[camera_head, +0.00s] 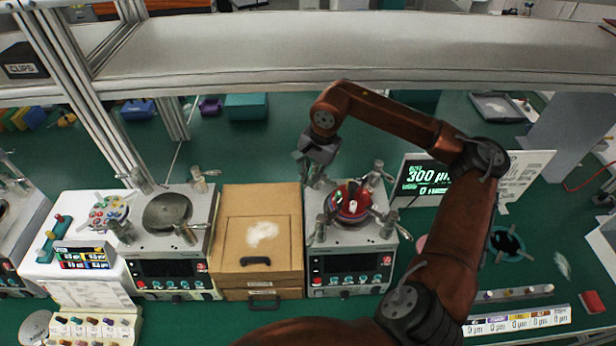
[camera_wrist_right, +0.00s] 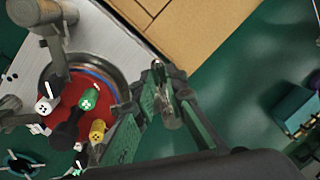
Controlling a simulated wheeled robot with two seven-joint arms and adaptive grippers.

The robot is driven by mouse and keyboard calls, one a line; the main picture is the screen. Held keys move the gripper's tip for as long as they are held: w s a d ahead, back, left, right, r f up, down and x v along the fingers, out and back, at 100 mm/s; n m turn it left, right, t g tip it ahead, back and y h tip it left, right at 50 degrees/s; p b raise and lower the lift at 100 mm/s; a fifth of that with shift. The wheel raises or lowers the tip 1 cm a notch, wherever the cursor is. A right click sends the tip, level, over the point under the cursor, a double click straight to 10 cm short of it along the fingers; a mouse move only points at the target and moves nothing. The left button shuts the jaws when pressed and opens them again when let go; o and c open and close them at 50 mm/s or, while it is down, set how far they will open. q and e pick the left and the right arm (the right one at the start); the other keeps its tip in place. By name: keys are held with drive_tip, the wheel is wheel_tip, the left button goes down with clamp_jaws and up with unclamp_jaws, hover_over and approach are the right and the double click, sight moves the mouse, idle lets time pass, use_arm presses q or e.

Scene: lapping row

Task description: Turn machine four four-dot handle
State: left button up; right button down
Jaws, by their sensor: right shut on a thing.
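A white machine (camera_head: 345,265) with a dark front panel stands right of the wooden box. Its round top carries a red disc (camera_head: 350,201), which also shows in the wrist view (camera_wrist_right: 62,98) with white, green, yellow and black knobs. The green knob (camera_wrist_right: 88,99) shows several dots. Grey metal handle posts stand around the disc, one at the back right (camera_head: 378,174). My right gripper (camera_head: 317,172) is at the back left corner, shut on a grey metal handle (camera_wrist_right: 169,112). Its fingers hide part of the handle, and I cannot read its dots. My left gripper is not in view.
A wooden box (camera_head: 230,228) stands left of the machine, with a second machine (camera_head: 175,262) beyond it. A lit display (camera_head: 428,176) stands behind right. A long shelf (camera_head: 280,50) crosses above the green bench. My right arm covers the right front.

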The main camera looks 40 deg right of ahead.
idle(0.4)
drive_tip(key=c, duration=2)
unclamp_jaws()
drive_tip(key=shift+o, duration=0.2)
wheel_tip(320, 180, up, 12)
drive_tip(key=s+d, duration=0.1)
drive_tip(key=s, duration=0.1)
drive_tip(key=shift+s+f, duration=0.15)
